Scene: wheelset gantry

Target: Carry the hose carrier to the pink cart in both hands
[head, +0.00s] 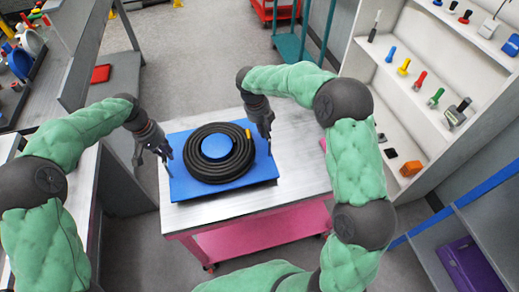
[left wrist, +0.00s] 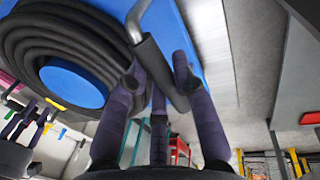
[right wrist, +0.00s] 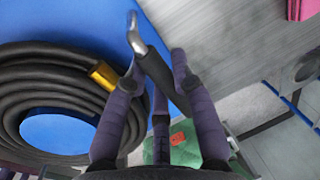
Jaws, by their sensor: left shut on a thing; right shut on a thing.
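The hose carrier (head: 260,174) is a blue board with a coiled black hose (head: 190,165) around a blue hub (head: 216,146). It lies roughly level over the grey top of the pink cart (head: 265,238); whether it touches the top I cannot tell. My left gripper (head: 164,156) is shut on the carrier's left handle, a bent metal bar with a dark grip (left wrist: 157,68). My right gripper (head: 269,136) is shut on the opposite handle, whose dark grip (right wrist: 157,70) shows in the right wrist view. A brass hose end (right wrist: 103,75) lies beside it.
Bare cart top (head: 300,150) shows right of the carrier. White shelves (head: 425,60) with tools stand at the right, and a blue-edged rack with a purple case (head: 470,262) at the lower right. A bench and grey panel (head: 82,55) stand at the left. A red cart (head: 275,10) is at the back.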

